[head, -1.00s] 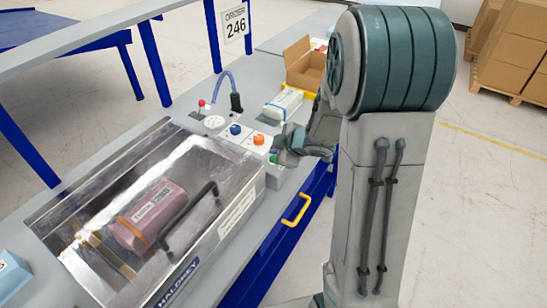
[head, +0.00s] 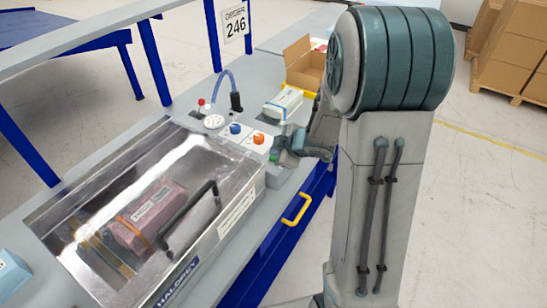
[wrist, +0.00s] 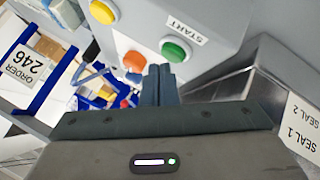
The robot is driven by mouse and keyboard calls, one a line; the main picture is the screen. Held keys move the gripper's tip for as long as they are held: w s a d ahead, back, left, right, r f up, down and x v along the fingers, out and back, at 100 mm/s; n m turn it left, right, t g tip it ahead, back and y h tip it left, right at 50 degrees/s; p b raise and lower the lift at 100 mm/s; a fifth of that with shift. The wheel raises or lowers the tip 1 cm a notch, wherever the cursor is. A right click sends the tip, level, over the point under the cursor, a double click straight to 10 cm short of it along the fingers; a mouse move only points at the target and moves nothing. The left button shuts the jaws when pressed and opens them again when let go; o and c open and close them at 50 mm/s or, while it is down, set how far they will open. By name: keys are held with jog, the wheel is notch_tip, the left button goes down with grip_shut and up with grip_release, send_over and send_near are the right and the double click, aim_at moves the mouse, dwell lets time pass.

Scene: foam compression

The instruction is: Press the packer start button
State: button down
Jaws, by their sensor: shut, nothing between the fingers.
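The green button (wrist: 176,50) sits beside a white START label (wrist: 187,28) on a pale control box in the wrist view. It also shows as a small green spot (head: 275,156) at the front corner of the packer in the head view. My gripper (wrist: 158,68) is shut and empty, its fingertips close to the green button and the red-orange button (wrist: 135,61). I cannot tell whether the tips touch anything. In the head view my gripper (head: 283,146) is at the panel's right end, partly hidden by its own wrist.
The packer's clear lid (head: 185,160) covers a pink pack (head: 150,212); a black handle (head: 187,215) crosses it. A yellow button (wrist: 103,12) is on the box. An open carton (head: 303,65) stands behind.

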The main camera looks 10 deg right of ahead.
jog(key=shift+f+b, duration=0.35)
jog(key=shift+f, duration=0.2)
dwell(0.9)
jog(key=shift+r, duration=0.1)
jog(key=shift+r+p, duration=0.8)
jog(key=shift+p, duration=0.2)
notch_tip(320, 180, up, 5)
jog(key=p, duration=0.5)
dwell(0.4)
